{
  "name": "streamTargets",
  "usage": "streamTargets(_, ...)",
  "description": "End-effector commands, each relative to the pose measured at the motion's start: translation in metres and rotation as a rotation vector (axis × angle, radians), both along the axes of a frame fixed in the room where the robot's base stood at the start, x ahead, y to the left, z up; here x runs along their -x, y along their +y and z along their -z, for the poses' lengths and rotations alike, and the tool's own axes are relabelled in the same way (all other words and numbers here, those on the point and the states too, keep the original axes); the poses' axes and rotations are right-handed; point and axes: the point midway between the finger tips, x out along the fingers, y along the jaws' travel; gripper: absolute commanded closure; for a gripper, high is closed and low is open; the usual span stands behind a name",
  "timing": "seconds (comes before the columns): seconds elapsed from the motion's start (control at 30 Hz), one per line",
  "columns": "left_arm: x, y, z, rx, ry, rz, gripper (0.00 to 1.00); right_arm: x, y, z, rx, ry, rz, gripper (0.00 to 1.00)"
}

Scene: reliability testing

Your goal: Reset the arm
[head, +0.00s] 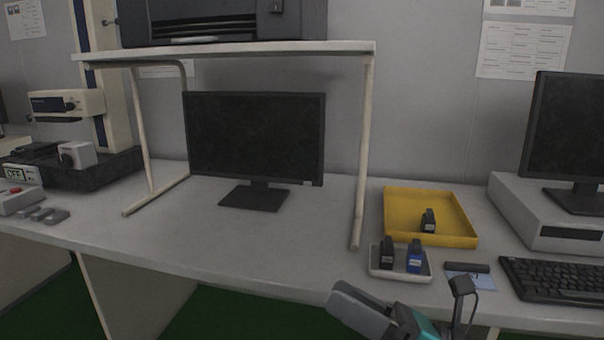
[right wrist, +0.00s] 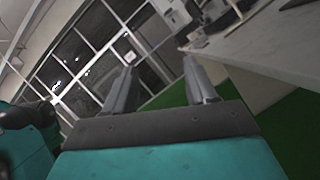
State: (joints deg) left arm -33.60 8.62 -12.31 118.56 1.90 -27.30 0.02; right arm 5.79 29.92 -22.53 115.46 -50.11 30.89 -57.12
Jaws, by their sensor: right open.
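My right gripper (head: 400,292) is at the bottom of the head view, in front of the desk's front edge and below the small white tray. Its grey fingers are apart, with nothing visible between them. In the right wrist view the two fingers (right wrist: 160,78) also stand apart and empty, beside the desk's edge with green floor beyond. My left gripper is not in the head view.
The desk (head: 300,235) holds a small white tray (head: 400,277) with a black and a blue item, a yellow tray (head: 455,235) with a dark item, a keyboard (head: 555,280) and a monitor (head: 255,135) beneath a raised shelf (head: 230,50). Green floor (head: 230,318) is open at front.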

Motion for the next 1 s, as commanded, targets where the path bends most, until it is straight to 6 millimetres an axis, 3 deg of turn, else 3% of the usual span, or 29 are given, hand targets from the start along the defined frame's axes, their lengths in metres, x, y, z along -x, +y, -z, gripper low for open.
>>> streamTargets(0.03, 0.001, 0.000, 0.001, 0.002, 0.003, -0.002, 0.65, -0.007, -0.011, 0.013, -0.185, 0.239, 0.053, 0.44)
streamTargets(0.13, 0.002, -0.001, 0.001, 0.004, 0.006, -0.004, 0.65, -0.019, -0.039, 0.053, -0.557, 0.703, 0.154, 0.44)
streamTargets(0.27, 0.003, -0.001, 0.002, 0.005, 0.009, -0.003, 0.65, -0.009, -0.073, 0.136, -1.046, 1.263, 0.299, 0.44)
streamTargets(0.4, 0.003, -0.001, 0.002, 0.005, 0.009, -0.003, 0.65, 0.031, -0.087, 0.217, -1.478, 1.690, 0.443, 0.44)
streamTargets(0.57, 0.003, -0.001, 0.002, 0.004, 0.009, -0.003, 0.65, 0.097, -0.085, 0.287, -1.909, 2.040, 0.620, 0.44)
streamTargets(0.6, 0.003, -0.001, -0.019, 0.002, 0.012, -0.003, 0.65, 0.094, -0.088, 0.264, -1.908, 2.029, 0.615, 0.44)
streamTargets(0.63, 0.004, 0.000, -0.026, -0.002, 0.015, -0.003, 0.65, 0.093, -0.090, 0.256, -1.902, 2.021, 0.617, 0.44)
streamTargets(1.0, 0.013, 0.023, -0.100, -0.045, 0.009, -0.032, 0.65, 0.101, -0.108, 0.183, -1.902, 1.971, 0.656, 0.44)
